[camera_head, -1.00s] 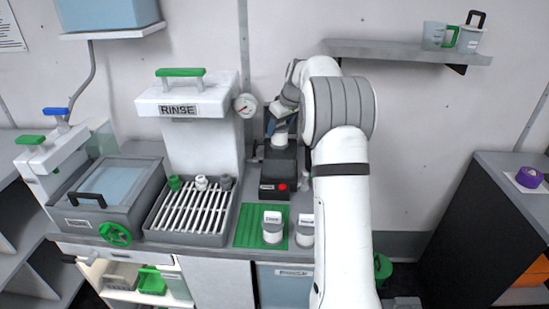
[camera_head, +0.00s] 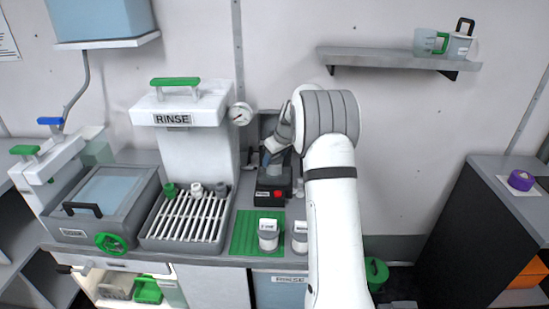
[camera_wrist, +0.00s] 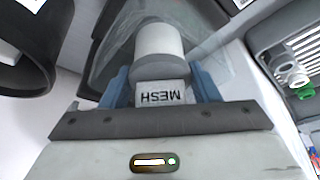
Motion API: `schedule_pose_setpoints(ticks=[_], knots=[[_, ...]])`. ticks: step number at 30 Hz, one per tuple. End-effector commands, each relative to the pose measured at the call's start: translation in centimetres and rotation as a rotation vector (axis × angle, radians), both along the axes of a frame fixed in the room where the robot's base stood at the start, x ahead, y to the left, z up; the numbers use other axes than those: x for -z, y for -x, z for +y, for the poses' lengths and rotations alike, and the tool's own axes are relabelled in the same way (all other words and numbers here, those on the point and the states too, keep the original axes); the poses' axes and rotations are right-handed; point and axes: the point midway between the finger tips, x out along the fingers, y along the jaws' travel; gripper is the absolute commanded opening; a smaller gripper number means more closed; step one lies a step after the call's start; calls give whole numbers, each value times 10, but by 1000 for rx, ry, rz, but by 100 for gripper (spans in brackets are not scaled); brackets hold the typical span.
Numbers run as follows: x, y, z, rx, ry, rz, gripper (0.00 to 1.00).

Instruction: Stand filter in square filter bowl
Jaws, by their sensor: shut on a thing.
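In the wrist view a filter labelled MESH (camera_wrist: 160,72), with a white cylinder end and a grey band, is between the blue fingers of my gripper (camera_wrist: 163,88). The gripper is shut on it. A clear, see-through, square-looking bowl (camera_wrist: 104,66) shows around and behind the filter; I cannot tell whether the filter touches its floor. In the head view my gripper (camera_head: 270,157) is low over a black unit with a red button (camera_head: 272,188). The filter and bowl are too small and hidden to make out there.
Two labelled white-and-grey canisters (camera_head: 268,236) (camera_head: 299,238) stand in front of the black unit, one on a green mat (camera_head: 243,234). A slatted rinse tray (camera_head: 187,217) with several small fittings is to the left. A wall shelf (camera_head: 398,59) is at upper right.

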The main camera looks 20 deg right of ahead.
Motion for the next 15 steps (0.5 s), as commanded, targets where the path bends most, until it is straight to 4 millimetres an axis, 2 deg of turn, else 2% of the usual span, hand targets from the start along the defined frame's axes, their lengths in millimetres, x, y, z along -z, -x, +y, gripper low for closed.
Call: schedule_pose_setpoints(ticks=[4, 5, 8, 15], knots=[[6, 0, 0, 0, 0, 0, 32], [6, 0, 0, 0, 0, 0, 56], [5, 0, 1, -1, 0, 0, 64], [4, 0, 1, -1, 0, 0, 64]])
